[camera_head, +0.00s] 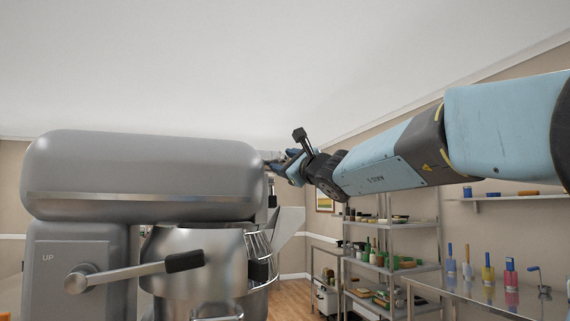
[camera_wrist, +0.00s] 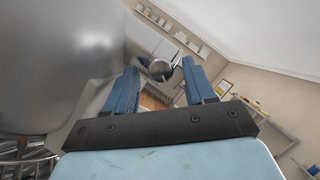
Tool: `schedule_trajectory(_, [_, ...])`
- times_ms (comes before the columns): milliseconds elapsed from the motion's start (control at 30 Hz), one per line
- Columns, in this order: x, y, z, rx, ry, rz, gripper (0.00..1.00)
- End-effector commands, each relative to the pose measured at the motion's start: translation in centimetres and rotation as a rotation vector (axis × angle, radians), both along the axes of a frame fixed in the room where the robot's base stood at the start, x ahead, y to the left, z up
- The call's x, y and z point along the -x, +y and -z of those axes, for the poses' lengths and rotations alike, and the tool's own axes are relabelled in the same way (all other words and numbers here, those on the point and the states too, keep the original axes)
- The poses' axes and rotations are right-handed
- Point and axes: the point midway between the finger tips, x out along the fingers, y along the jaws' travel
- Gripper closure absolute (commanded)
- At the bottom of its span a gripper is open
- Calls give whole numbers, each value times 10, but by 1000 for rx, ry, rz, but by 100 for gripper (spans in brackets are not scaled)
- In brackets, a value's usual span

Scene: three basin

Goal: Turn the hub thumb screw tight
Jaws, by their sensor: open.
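A large grey stand mixer (camera_head: 140,170) fills the left half of the head view; its rounded body also shows at the left of the wrist view (camera_wrist: 50,60). The hub thumb screw (camera_wrist: 160,70), a small round metal knob with a thin wing, shows in the wrist view beside the mixer's end. My gripper (camera_head: 272,163) is at the right end of the mixer head. In the wrist view my gripper (camera_wrist: 159,74) is open, with one blue finger on each side of the screw. I cannot tell whether either finger touches it. In the head view the screw is too small to make out.
The mixer has a metal bowl (camera_head: 190,262) and a black-handled lever (camera_head: 184,262). A grey chute (camera_head: 288,226) juts out below my gripper. Steel shelves (camera_head: 390,258) and a counter with coloured utensils (camera_head: 475,293) stand at the right. The space above the mixer is clear.

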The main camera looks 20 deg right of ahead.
Motion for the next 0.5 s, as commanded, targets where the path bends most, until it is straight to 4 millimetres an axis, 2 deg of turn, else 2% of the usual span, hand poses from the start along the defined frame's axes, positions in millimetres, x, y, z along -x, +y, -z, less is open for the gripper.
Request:
schedule_trajectory(233, [13,-4,2,-1,-3,1,46])
schedule_trajectory(500, [55,-16,16,-1,-1,1,46])
